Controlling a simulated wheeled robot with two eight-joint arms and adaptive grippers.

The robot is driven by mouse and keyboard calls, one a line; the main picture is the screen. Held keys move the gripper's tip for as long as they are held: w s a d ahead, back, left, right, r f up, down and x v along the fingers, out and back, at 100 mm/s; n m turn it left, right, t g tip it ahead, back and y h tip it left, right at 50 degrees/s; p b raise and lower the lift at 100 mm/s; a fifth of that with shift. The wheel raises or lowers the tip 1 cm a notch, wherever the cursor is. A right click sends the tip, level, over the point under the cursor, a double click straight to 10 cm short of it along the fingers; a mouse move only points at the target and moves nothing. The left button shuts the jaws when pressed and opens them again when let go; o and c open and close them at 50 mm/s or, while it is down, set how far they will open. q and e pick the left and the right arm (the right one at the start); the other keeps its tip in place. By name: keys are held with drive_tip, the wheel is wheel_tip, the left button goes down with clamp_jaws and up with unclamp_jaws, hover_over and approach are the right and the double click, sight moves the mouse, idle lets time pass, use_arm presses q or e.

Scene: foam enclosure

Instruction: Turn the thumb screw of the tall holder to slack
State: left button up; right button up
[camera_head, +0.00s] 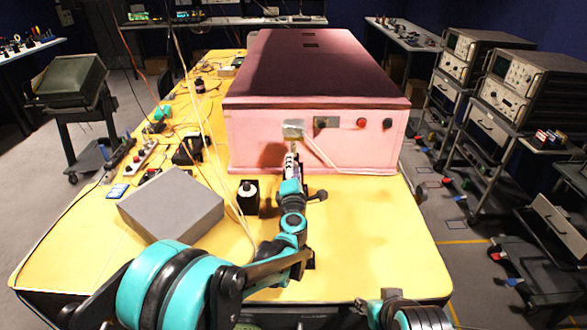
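My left arm reaches in from the lower left, and its gripper (292,154) is in front of the pink foam enclosure (365,148), just below a small silvery-grey block (293,129) on its front face. The fingers are small and seen from behind, so whether they are open or shut, or touch the block, cannot be told. A short black stand with a white round top (248,190) is left of the arm. No tall holder or thumb screw can be made out clearly; my arm hides part of the table.
The yellow table (375,235) is clear right of my arm. A grey box (172,204) lies on its left, with cables and small devices (188,148) behind. A black plate and red and dark buttons (361,122) are on the enclosure's front. Trolleys with instruments (510,85) stand at right.

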use_arm(q)
drive_tip(key=s, duration=0.8)
idle(0.4)
